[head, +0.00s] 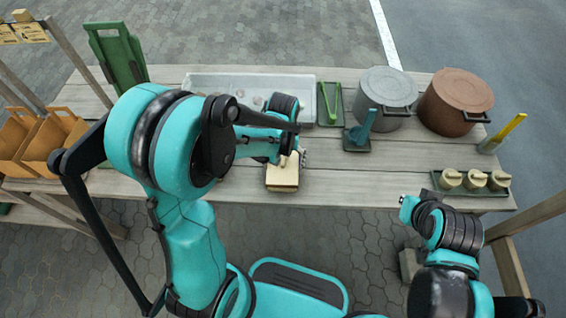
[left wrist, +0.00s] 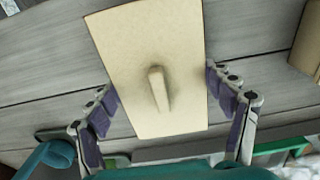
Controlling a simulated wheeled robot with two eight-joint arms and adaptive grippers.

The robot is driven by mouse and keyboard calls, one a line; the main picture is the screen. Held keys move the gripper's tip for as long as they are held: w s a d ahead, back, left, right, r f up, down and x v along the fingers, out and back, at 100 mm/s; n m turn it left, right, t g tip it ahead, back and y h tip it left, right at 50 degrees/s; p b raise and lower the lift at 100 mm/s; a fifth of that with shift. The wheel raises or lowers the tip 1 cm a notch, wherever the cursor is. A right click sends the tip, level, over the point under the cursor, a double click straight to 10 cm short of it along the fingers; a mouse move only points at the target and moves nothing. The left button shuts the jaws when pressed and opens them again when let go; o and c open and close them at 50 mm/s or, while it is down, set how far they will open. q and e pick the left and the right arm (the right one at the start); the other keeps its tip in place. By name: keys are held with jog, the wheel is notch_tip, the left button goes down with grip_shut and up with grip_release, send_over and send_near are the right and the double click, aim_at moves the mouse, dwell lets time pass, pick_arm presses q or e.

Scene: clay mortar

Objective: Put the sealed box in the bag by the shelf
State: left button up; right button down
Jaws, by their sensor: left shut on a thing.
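The sealed box (head: 282,180) is a small pale tan block near the front edge of the table. In the left wrist view the box (left wrist: 148,50) has a flat top with a raised knob-like piece in the middle. My left gripper (head: 292,158) is over it, with fingers on both sides, shut on the box. Tan-orange open-topped bags (head: 52,142) stand at the table's left end beside the wooden shelf frame (head: 75,58). My right gripper (head: 408,206) is off the table's front edge at the right, away from the box; its fingers are too small to judge.
A pale tray (head: 205,82) lies at the back, with a green tool (head: 330,100) and a teal piece (head: 362,130) nearby. Grey (head: 385,90) and brown (head: 456,100) lidded pots stand at the back right. A green tray (head: 440,182) holds three small tan pots. A green stand (head: 116,58) is back left.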

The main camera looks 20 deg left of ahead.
pick_arm(q)
jog(key=shift+f, duration=0.1)
jog(key=o, duration=1.2)
jog(key=shift+c, duration=0.2)
